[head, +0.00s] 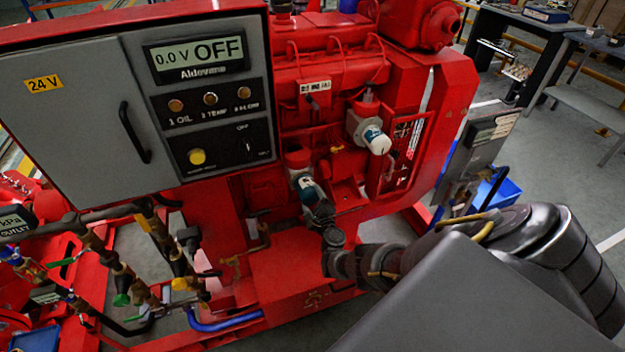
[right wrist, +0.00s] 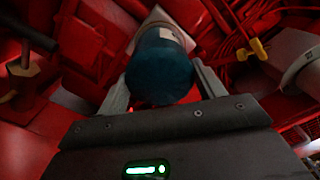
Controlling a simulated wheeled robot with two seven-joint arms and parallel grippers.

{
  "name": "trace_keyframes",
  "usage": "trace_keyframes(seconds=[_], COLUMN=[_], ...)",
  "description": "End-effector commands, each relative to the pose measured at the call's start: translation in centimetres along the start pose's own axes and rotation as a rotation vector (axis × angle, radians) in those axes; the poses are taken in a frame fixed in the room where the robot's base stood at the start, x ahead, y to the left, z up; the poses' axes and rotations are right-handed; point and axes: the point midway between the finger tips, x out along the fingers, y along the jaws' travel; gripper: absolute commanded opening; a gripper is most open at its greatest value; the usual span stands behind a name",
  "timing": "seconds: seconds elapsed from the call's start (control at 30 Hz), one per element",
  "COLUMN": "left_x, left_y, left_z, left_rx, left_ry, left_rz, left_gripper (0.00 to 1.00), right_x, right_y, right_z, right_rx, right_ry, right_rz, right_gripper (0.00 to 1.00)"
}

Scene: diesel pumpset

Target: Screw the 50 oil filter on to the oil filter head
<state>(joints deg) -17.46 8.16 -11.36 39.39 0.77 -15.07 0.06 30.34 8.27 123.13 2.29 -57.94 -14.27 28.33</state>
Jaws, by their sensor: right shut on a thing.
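A filter with a teal end and a pale band (head: 306,187) is below a red cylindrical head (head: 298,157) on the engine's side. Its dark teal end (right wrist: 160,72) fills the middle of the right wrist view. My right gripper (head: 315,200) is shut on this filter, one grey finger on each side (right wrist: 162,88). The filter's upper end is close under the head; I cannot tell whether they touch or whether threads are engaged. Any number on the filter is unreadable. My left gripper is not in view.
A second white and teal filter (head: 375,138) hangs on the engine to the right. A grey control panel (head: 70,110) stands at left, with pipes and valves (head: 120,270) below it. The red base frame (head: 290,275) lies under the gripper. Open floor (head: 540,150) is at right.

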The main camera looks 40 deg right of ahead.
Motion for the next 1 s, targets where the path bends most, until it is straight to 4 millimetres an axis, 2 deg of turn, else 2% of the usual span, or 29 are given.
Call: trace_keyframes(seconds=[0.13,0.43,0.53,0.9,1.0], left_x=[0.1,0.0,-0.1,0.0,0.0], left_y=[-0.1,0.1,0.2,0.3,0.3], left_z=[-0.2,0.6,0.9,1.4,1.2], left_rx=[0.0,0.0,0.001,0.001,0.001], left_ry=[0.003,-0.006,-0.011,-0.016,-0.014], left_rz=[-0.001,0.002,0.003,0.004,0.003], left_gripper=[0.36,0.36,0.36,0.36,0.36], right_x=[-0.1,-0.1,-0.1,-0.1,-0.1], right_y=[0.0,0.0,0.0,0.2,0.2], right_z=[-0.3,-0.3,-0.3,-0.2,-0.1], right_rx=[0.097,0.112,0.164,0.735,0.84], right_ry=[0.005,0.005,0.005,0.003,0.002], right_rz=[0.001,0.001,0.001,0.003,0.004], right_gripper=[0.14,0.14,0.14,0.14,0.14])
